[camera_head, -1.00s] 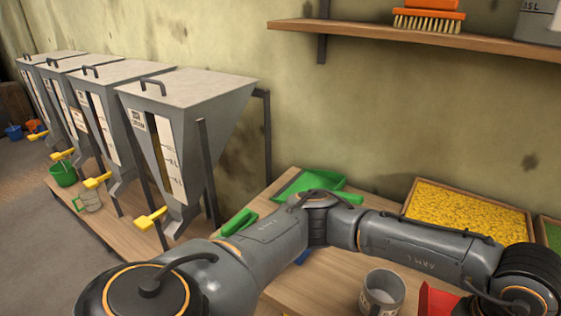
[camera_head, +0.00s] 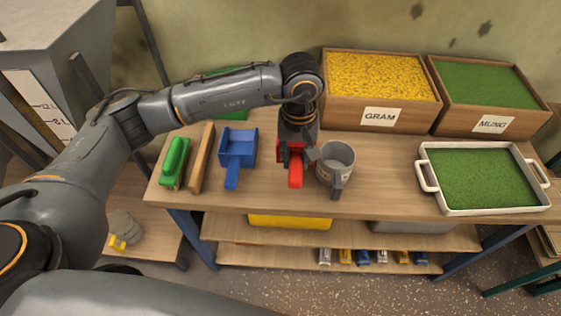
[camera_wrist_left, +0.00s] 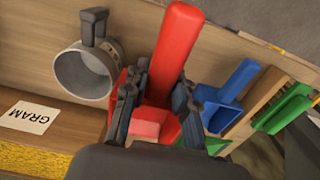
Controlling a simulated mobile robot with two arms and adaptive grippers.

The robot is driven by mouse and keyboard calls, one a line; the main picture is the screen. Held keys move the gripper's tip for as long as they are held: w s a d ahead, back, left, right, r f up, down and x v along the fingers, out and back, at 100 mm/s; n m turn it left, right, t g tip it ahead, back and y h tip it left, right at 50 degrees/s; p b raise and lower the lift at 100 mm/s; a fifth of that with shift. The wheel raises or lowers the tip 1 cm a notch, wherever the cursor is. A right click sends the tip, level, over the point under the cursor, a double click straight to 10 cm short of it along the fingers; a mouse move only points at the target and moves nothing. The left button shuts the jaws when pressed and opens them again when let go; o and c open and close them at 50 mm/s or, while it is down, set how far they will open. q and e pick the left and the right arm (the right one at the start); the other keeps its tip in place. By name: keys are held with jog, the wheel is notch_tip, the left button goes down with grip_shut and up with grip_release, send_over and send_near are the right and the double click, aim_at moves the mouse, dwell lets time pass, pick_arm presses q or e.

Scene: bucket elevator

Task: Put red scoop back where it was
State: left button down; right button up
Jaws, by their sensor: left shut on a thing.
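The red scoop (camera_head: 295,172) is in my left gripper (camera_head: 297,148), over the front part of the wooden table, its handle pointing to the front edge. In the left wrist view the red scoop (camera_wrist_left: 178,45) lies between the fingers of my left gripper (camera_wrist_left: 158,103), which are shut on it. The blue scoop (camera_head: 239,150) lies just left of it, and the grey mug (camera_head: 337,165) stands close on its right. I cannot tell whether the red scoop touches the table. My right gripper is not in view.
A green brush (camera_head: 174,160) and a narrow wooden piece (camera_head: 201,158) lie left of the blue scoop. Behind stand the gram crate (camera_head: 376,115) and mung crate (camera_head: 490,120). A white tray (camera_head: 484,211) of green grains is at the right. Bare table (camera_head: 385,170) shows between mug and tray.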

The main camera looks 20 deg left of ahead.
pick_arm(q)
jog(key=a+f, duration=0.1)
jog(key=w+a+f, duration=0.1)
jog(key=f, duration=0.1)
jog(key=a+f+p, duration=0.1)
jog(key=f, duration=0.1)
jog(key=shift+w+a, duration=0.25)
jog(key=shift+w, duration=0.1)
jog(key=f+p, duration=0.2)
jog(key=f, duration=0.1)
jog(key=shift+a+f, duration=0.1)
jog(key=shift+a, duration=0.1)
jog(key=shift+f, duration=0.2)
jog(key=shift+w+f+b, duration=0.1)
jog(key=shift+f+b, duration=0.1)
jog(key=shift+b, duration=0.2)
jog(key=c, duration=1.1)
grip_release()
jog(key=shift+o, duration=0.2)
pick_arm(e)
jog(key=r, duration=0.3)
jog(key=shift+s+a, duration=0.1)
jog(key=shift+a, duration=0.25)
pick_arm(q)
jog(key=shift+r, duration=0.1)
